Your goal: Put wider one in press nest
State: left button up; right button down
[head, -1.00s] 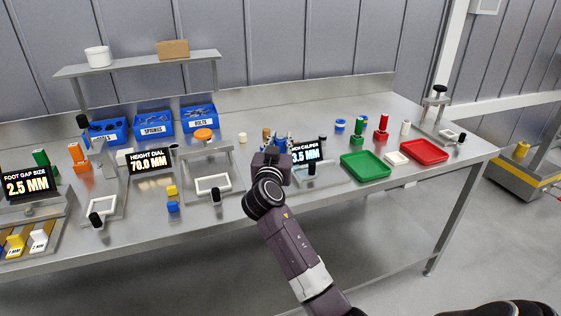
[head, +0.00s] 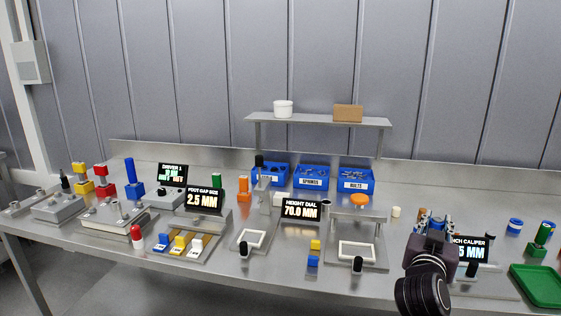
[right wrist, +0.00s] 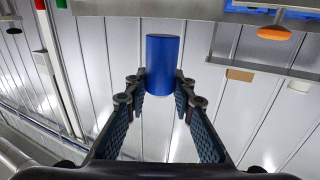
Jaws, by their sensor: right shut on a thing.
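My right gripper (right wrist: 160,84) is shut on a blue cylinder (right wrist: 162,55), which stands out between its fingers in the right wrist view. The frame looks empty. I cannot tell for sure that this is the press nest. My left gripper is not in view.
Another stand with a white frame (head: 252,239) is further left, past the height dial display (head: 302,210). Blue bins (head: 356,181) line the back. A green tray (head: 538,286) is at right.

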jog(key=s+a+f+n+t+y, duration=0.1)
jog(key=s+a+f+n+y, duration=0.2)
jog(key=s+a, duration=0.6)
jog(key=s+a+f+n+t+y, duration=0.2)
jog(key=s+a+f+n+y, duration=0.1)
jog(key=s+a+f+y, duration=0.4)
jog(key=s+a+f, duration=0.1)
jog(key=s+a, duration=0.2)
jog(key=s, duration=0.2)
jog(key=shift+a+n, duration=0.3)
jog(key=shift+n, duration=0.1)
jog(key=shift+s, duration=0.1)
